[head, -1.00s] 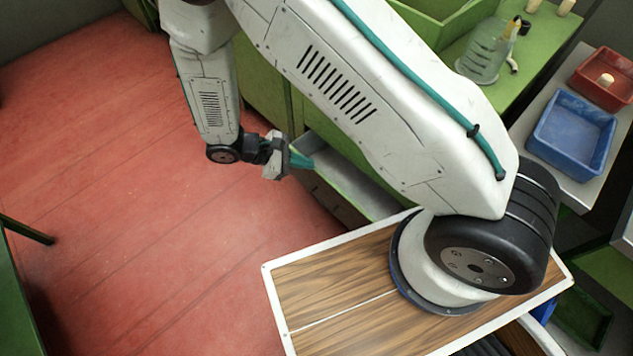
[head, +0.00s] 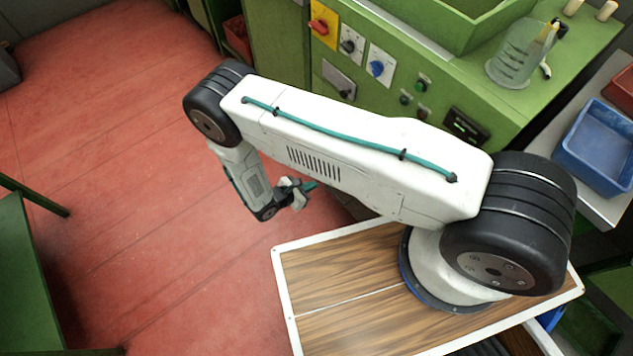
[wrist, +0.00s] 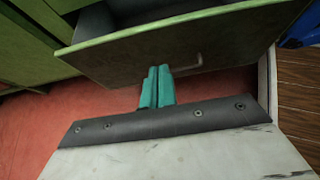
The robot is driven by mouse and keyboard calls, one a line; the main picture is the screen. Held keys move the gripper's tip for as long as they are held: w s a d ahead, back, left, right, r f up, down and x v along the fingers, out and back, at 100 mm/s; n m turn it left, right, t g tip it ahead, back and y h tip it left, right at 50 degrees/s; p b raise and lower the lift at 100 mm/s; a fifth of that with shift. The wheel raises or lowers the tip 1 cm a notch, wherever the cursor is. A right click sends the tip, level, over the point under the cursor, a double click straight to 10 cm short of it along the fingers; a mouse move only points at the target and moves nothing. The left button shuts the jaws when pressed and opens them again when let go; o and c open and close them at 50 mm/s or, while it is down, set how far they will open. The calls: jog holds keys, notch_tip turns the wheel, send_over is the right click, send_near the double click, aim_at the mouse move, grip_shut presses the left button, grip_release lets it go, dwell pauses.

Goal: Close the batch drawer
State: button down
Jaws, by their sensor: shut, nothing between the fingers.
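The batch drawer (wrist: 235,42) is pulled out in the wrist view, with its open inside showing behind the top edge of its dark front panel. A small metal handle (wrist: 190,67) is on that front. My gripper (wrist: 158,68) is shut and empty, its two teal fingers together and pointing at the drawer front, just left of the handle. I cannot tell whether the fingertips touch the panel. In the head view, my gripper (head: 307,186) is low over the red floor, and my arm hides most of the drawer.
The green machine (head: 290,70) with switches and knobs stands behind my arm. A clear jug (head: 515,60) is on its top. A blue tray (head: 597,145) sits on a bench at the right. Red floor (head: 110,150) is clear at the left.

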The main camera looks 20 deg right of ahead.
jog(key=d+r+x, duration=0.1)
jog(key=r+x, duration=0.1)
jog(key=x, duration=0.8)
jog(key=shift+w+d+f, duration=0.15)
jog(key=shift+w, duration=0.15)
